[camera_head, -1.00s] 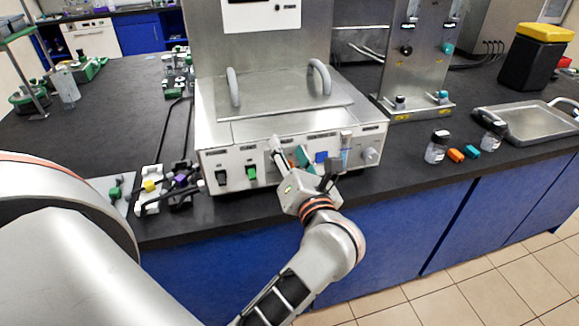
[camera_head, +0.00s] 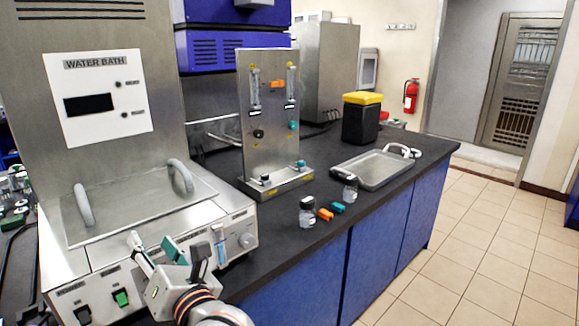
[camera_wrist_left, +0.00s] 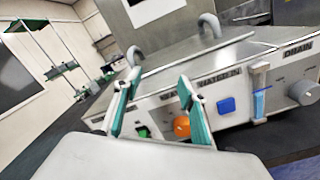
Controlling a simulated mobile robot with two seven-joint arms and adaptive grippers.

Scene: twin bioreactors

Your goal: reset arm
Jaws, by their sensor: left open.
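My left gripper (camera_head: 158,248) is low in the head view, in front of the water bath's control panel (camera_head: 160,278). It is open, with nothing seen between its fingers. In the left wrist view its two teal-padded fingers (camera_wrist_left: 160,108) stand apart, facing the panel. That view shows an orange knob (camera_wrist_left: 182,126) and a green switch (camera_wrist_left: 143,132) behind the fingers, and a blue button (camera_wrist_left: 226,105) to the right. I cannot tell whether the fingers touch the panel. My right gripper is not in view.
The water bath (camera_head: 145,205) has a lid with two grey handles. To its right stand a flow-meter panel (camera_head: 270,120), a glass bottle (camera_head: 307,212), orange (camera_head: 326,215) and teal (camera_head: 337,208) pieces, and a metal tray (camera_head: 375,172). Tiled floor (camera_head: 450,250) is clear at right.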

